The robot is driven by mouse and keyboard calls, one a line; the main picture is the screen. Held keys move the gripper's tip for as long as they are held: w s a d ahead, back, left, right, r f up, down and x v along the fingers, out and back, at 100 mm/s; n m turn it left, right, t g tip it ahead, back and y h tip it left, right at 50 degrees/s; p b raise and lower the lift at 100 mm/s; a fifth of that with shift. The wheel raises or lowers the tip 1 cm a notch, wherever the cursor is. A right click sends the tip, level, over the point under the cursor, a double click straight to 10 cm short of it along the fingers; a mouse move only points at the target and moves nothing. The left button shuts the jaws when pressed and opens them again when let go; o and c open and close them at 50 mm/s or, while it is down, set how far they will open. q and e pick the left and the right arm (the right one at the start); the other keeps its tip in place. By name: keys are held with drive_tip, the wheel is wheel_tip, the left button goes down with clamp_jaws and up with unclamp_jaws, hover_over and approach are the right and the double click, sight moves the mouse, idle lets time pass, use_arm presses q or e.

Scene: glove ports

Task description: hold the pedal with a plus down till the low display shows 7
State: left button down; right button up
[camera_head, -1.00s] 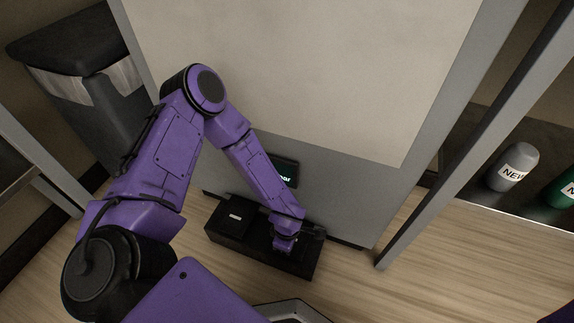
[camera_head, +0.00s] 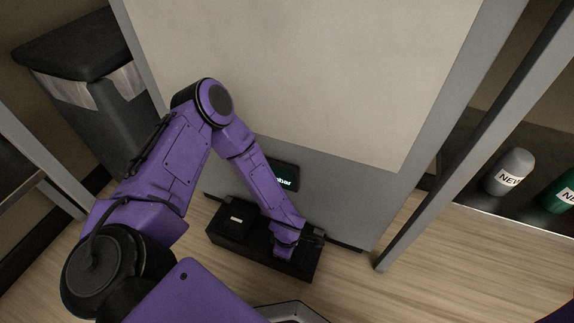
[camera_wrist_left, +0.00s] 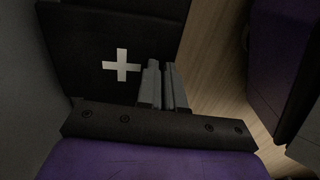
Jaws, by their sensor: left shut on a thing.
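A black pedal box (camera_head: 260,262) stands on the floor at the base of a grey cabinet. Its left pedal (camera_head: 236,218) bears a white bar. The plus pedal (camera_wrist_left: 85,45) shows its white cross in the left wrist view. In the head view my arm covers it. My left gripper (camera_head: 287,250) is low over the box's right part. In the wrist view its fingers (camera_wrist_left: 160,82) are close together at the plus pedal's right side; what is between them is hidden. The low display (camera_head: 286,177) shows green "bar" letters; my forearm hides its number. My right gripper is out of view.
A dark bin (camera_head: 90,95) with a pale liner stands at the left. A grey post (camera_head: 470,150) rises at the right, before a shelf with a grey bottle (camera_head: 509,172) and a green bottle (camera_head: 560,192). Wooden floor (camera_head: 400,285) is free right of the box.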

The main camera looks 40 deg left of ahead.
use_arm(q)
drive_tip(key=r+p, duration=0.2)
drive_tip(key=r, duration=0.1)
drive_tip(key=r+p, duration=0.1)
drive_tip(key=p, duration=0.1)
drive_tip(key=shift+s+r, duration=0.25)
drive_tip(key=shift+s, duration=0.05)
wheel_tip(320, 180, up, 9)
drive_tip(key=s+p, duration=0.1)
drive_tip(key=p, duration=0.3)
drive_tip(key=shift+s+d, duration=0.15)
drive_tip(key=shift+d, duration=0.05)
drive_tip(key=shift+r, duration=0.1)
